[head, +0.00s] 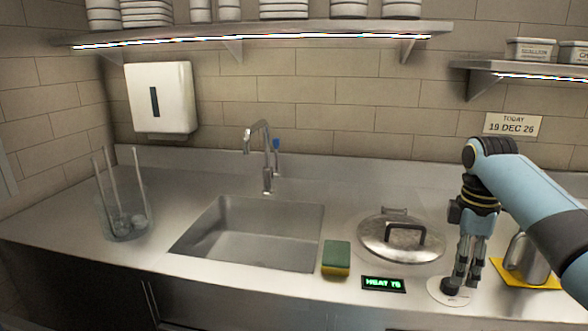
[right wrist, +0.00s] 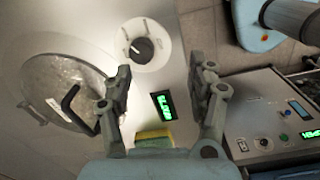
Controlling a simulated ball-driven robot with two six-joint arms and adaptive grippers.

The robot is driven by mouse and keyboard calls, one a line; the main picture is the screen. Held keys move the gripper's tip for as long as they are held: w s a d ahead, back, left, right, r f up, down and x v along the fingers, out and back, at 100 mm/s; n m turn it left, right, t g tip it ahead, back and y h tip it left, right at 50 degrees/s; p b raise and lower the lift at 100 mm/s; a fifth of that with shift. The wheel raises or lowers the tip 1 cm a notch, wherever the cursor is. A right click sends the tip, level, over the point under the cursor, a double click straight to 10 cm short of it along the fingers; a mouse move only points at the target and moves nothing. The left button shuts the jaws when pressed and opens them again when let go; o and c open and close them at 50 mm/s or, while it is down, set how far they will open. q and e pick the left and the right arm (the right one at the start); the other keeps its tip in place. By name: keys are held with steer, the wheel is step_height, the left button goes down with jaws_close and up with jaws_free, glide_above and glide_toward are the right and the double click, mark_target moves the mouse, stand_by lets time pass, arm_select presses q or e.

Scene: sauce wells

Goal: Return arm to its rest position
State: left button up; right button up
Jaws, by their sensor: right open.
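My right gripper (head: 463,277) points down over the counter's front right. In the right wrist view its two fingers (right wrist: 165,75) are spread apart with nothing between them. The black knob on its white round dial (head: 438,290) is just by the fingertips in the head view. In the wrist view the dial (right wrist: 130,38) lies beyond the fingertips; I cannot tell whether they touch the knob. My right arm (head: 530,195) comes in from the right. My left gripper is out of view.
A round metal lid (head: 377,242) lies left of the gripper, with a green-lit display (head: 384,284) and a sponge (head: 336,258) nearby. A metal pitcher (head: 527,262) stands on a yellow mat (head: 508,274) to the right. The sink (head: 250,243) is further left.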

steer(key=s+a+f+m+t, duration=0.1)
steer(key=s+a+f+m, duration=0.15)
steer(key=s+f, duration=0.45)
steer(key=s+a+r+m+t, duration=0.1)
steer(key=s+a+r+m, duration=0.15)
steer(key=s, duration=0.55)
steer(key=s+a+r+m+t, duration=0.15)
steer(key=s+m, duration=0.25)
steer(key=s, duration=0.5)
steer(key=s+a+r+m, duration=0.1)
steer(key=s+r+m, duration=0.2)
steer(key=s, duration=0.5)
step_height(320, 180, down, 33)
steer(key=s+d+g+b, duration=0.1)
steer(key=s+d+b, duration=0.1)
steer(key=b, duration=0.5)
steer(key=s+d+f+g+b, duration=0.1)
steer(key=s+f+b, duration=0.5)
steer(key=s+f, duration=1.2)
step_height(320, 180, down, 4)
steer(key=shift+s+f+g, duration=0.25)
steer(key=shift+g, duration=0.1)
steer(key=shift+d, duration=0.1)
